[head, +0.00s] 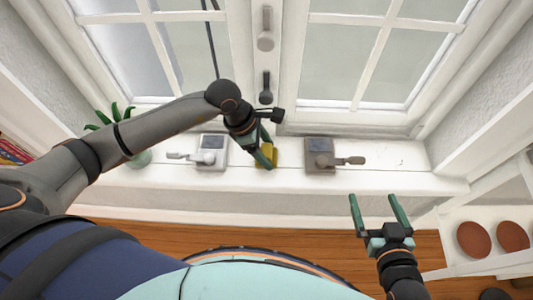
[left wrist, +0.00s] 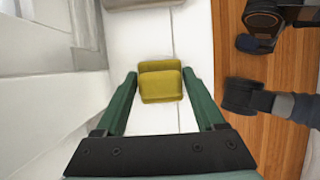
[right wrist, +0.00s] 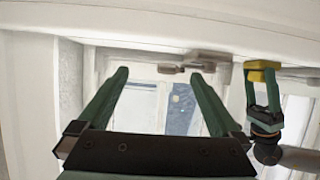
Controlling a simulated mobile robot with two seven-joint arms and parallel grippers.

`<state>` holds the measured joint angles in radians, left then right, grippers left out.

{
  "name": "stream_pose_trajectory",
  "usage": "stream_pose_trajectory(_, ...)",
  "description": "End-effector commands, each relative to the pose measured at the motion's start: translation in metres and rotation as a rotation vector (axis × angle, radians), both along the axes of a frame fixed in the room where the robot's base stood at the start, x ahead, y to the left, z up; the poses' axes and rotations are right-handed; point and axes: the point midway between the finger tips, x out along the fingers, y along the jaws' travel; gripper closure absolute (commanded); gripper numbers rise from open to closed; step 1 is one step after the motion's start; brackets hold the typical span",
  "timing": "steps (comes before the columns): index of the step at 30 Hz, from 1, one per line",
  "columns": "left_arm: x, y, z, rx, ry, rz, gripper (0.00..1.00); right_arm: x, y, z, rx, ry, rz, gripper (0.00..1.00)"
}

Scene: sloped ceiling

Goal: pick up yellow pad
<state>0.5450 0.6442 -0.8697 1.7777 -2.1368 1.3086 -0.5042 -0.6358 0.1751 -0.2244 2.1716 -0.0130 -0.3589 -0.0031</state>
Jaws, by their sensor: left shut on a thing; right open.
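The yellow pad (head: 271,154) is at the white window sill, between two small boxes with handles. In the left wrist view the pad (left wrist: 160,84) looks like two stacked soft yellow pieces. My left gripper (head: 266,156) is shut on it, one green finger on either side. The right wrist view also shows the pad (right wrist: 262,66) at the left fingertips. I cannot tell whether it is clear of the sill. My right gripper (head: 373,198) is open and empty, in front of the sill to the right.
A white-grey box with a handle (head: 211,150) stands left of the pad, and a grey-brown one (head: 319,155) stands right. A green plant (head: 115,115) is at the sill's left end. Shelves with brown round items (head: 473,239) are at right. The sill's right end is clear.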

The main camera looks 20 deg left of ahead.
Motion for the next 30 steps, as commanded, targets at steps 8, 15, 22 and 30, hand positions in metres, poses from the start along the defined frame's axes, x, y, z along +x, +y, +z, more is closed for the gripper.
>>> stream_pose_trajectory(8, 0.000, 0.000, 0.001, 0.000, -0.001, 0.000, 0.90, 0.000, 0.000, 0.000, 0.000, 0.001, 0.000, 0.00)
stream_pose_trajectory(15, 0.001, 0.000, 0.014, 0.000, -0.002, 0.001, 0.90, -0.004, 0.000, -0.005, -0.001, 0.038, -0.001, 0.00)
stream_pose_trajectory(22, -0.008, -0.003, 0.043, 0.000, -0.003, -0.003, 0.90, -0.033, 0.003, -0.047, 0.001, 0.228, -0.007, 0.00)
stream_pose_trajectory(30, -0.053, -0.016, 0.099, -0.002, -0.006, -0.007, 0.90, -0.052, 0.005, -0.061, 0.004, 0.342, -0.008, 0.00)
